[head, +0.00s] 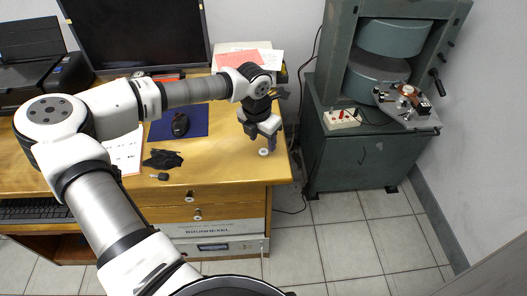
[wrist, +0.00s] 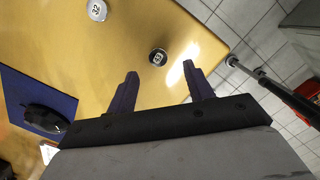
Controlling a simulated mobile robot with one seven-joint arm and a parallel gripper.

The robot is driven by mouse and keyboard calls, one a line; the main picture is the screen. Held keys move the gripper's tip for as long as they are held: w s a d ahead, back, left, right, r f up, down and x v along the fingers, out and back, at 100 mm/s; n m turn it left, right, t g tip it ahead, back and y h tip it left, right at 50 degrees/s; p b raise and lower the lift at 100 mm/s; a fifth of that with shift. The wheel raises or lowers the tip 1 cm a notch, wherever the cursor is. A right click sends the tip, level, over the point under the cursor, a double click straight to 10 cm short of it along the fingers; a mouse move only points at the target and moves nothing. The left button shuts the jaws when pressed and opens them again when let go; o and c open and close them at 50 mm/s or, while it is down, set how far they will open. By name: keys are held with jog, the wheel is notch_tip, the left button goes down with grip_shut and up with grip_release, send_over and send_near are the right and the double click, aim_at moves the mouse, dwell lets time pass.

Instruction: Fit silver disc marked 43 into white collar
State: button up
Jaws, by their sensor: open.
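My gripper (head: 264,136) is open and empty above the right part of the desk; its two fingers (wrist: 158,82) are spread in the wrist view. Beyond the fingertips, roughly in line with the gap, lies a round disc (wrist: 158,57), dark-looking with a light label that seems to read 43. A silver disc (wrist: 97,10), marked with what looks like 32, lies farther off at the top left. One pale disc (head: 264,152) shows just below my gripper in the head view; I cannot tell which. A small white round part (head: 407,89) on the magnet's plate may be the collar.
The desk (head: 225,160) ends to the right of the discs. A green magnet (head: 372,155) stands apart across a tiled gap, with a grey plate (head: 425,120) carrying a copper-coloured part. A blue mat (head: 190,131) with a mouse lies left of my gripper.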

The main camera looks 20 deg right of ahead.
aim_at(263, 152)
jog(key=f, duration=0.1)
jog(key=f+p, duration=0.1)
jog(key=f, duration=0.3)
jog(key=shift+w+d+p, duration=0.2)
jog(key=shift+w+p, duration=0.1)
jog(key=shift+p, duration=0.1)
jog(key=shift+c, duration=0.4)
jog(key=c, duration=1)
